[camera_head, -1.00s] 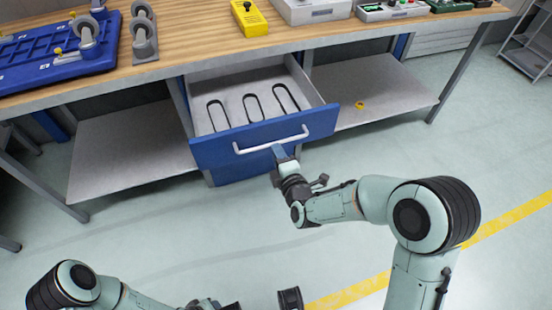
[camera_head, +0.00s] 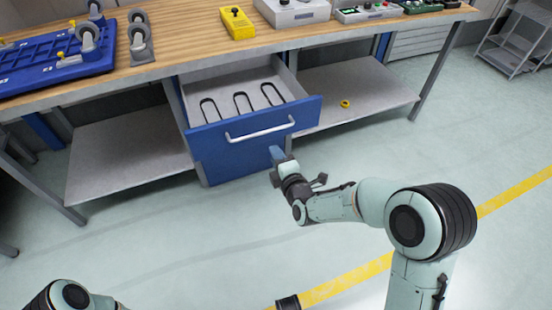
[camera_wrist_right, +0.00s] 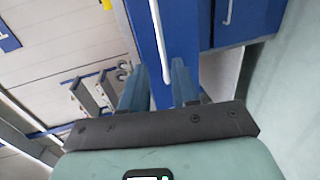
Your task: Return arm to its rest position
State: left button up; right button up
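My right arm reaches in from the lower right of the head view. Its gripper (camera_head: 277,154) is just in front of the blue drawer front, a little below the white bar handle (camera_head: 260,133), and seems apart from it. In the right wrist view the two blue fingers (camera_wrist_right: 157,84) stand apart with nothing between them, and the handle (camera_wrist_right: 158,35) shows beyond their tips. The drawer (camera_head: 254,144) is pulled open, with several dark looped outlines on its grey floor. Part of my left arm shows at the bottom left; its gripper is out of view.
The drawer hangs under a wooden workbench (camera_head: 190,50). On top are a blue board with casters (camera_head: 55,62), a yellow box (camera_head: 238,22) and grey cases. The floor before the bench is clear.

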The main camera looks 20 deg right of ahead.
dwell(0.4)
